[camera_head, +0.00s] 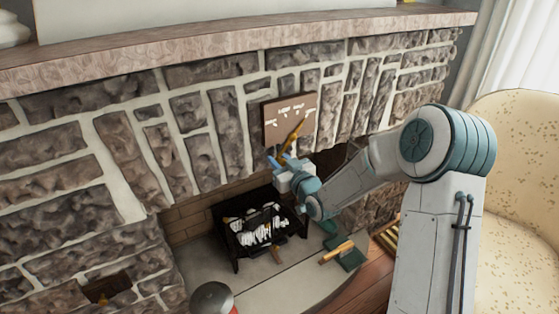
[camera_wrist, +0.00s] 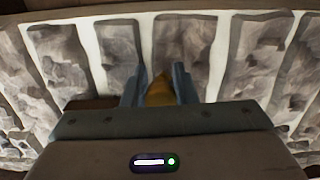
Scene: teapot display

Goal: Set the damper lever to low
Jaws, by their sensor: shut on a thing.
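The damper lever (camera_head: 293,133) is a yellow-orange bar on a brown plate (camera_head: 272,128) fixed to the stone fireplace front. The plate carries small white markings, too small to read. The lever slants, its upper end toward the right and its lower end down toward my gripper (camera_head: 281,160). My gripper is shut on the lever's lower end. In the wrist view the lever (camera_wrist: 160,92) shows between the two blue-grey fingers of my gripper (camera_wrist: 160,80). The wrist housing hides the lower part of that view.
A black grate (camera_head: 233,238) with pale logs stands in the firebox below my gripper. A yellow-handled tool (camera_head: 337,252) lies on the hearth. The mantel (camera_head: 230,47) juts out above. A patterned armchair (camera_head: 520,150) stands at right, a dark rounded object (camera_head: 212,297) at the bottom.

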